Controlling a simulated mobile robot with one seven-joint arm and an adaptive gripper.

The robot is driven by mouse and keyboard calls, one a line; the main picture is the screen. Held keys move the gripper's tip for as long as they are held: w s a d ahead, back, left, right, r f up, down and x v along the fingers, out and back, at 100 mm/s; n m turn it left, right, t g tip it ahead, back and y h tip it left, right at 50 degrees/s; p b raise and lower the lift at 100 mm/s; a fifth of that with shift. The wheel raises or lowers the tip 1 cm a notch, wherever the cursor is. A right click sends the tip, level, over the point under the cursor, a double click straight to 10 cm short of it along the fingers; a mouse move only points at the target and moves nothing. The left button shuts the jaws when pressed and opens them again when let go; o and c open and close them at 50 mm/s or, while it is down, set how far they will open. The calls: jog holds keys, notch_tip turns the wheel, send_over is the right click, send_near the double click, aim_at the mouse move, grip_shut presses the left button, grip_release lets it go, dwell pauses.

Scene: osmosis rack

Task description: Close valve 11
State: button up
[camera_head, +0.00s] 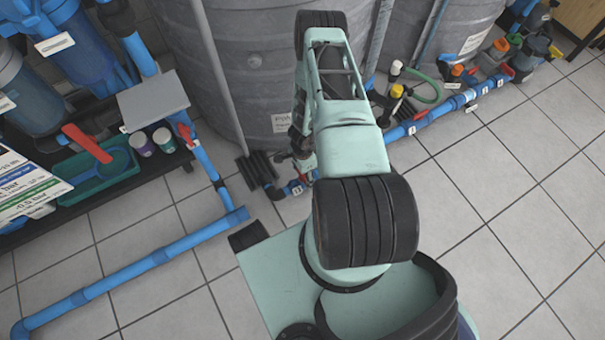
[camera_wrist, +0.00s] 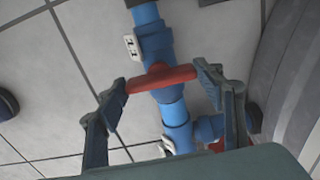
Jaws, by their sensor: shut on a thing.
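A valve with a red handle (camera_wrist: 160,77) sits on a blue pipe (camera_wrist: 172,112) in the wrist view. The handle lies crosswise to the pipe. My gripper (camera_wrist: 162,80) has one finger at each end of the handle and is shut on it. A white tag (camera_wrist: 132,46) is on the valve's left side; its number cannot be read. In the head view my gripper (camera_head: 303,162) is low by the floor pipe, in front of a grey tank, and my arm hides most of the valve.
Grey tanks (camera_head: 235,75) stand close behind the pipe. Another blue pipe (camera_head: 130,272) runs along the floor at left, near a rack with a green tray (camera_head: 105,172). More valves and a green hose (camera_head: 432,88) are at right. The tiled floor (camera_head: 510,190) at right is clear.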

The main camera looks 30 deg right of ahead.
jog(key=o, duration=1.2)
jog(key=shift+c, duration=0.2)
notch_tip(320, 180, up, 12)
